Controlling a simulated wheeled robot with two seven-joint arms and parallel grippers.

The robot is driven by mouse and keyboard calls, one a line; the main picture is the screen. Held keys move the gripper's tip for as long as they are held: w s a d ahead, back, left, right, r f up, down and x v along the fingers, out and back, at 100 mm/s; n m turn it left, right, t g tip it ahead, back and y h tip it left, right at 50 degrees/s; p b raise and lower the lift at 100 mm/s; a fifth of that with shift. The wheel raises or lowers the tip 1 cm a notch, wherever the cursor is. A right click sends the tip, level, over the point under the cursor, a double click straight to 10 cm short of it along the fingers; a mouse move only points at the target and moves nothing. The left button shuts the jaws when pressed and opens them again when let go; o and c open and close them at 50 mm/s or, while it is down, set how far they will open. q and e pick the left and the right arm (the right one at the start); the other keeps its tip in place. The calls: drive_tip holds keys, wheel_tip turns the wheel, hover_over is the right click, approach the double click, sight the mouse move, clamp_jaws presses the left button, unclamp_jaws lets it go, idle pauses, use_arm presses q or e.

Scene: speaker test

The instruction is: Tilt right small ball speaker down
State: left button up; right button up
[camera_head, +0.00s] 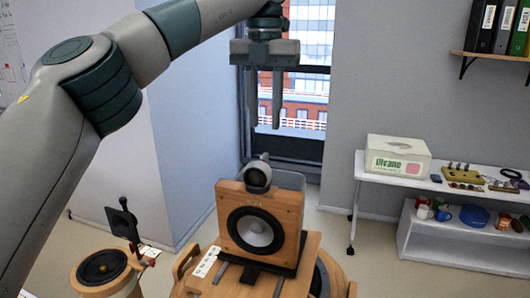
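A small grey ball speaker (257,176) with a dark round front sits on top of a wooden speaker box (291,212). The box has a large black-and-white cone facing me. My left gripper (265,124) hangs from the top of the view with its two fingers pointing down, spread apart and empty. It appears above the ball speaker, with a clear gap between fingertips and ball in the picture. The ball's rear side is hidden from me. My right gripper is out of view.
The box stands on a wooden stand (221,288). At lower left is a round wooden speaker (103,268) beside an upright black device (123,222). A white table (372,187) at right bears a white box (398,156) and small parts. A window is behind my gripper.

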sight(265, 154)
use_arm(q)
drive_tip(key=shift+s+f+p, duration=0.1)
drive_tip(key=shift+f+p, duration=0.9)
drive_tip(key=shift+f, duration=3)
drive_tip(key=shift+c, duration=0.3)
clamp_jaws()
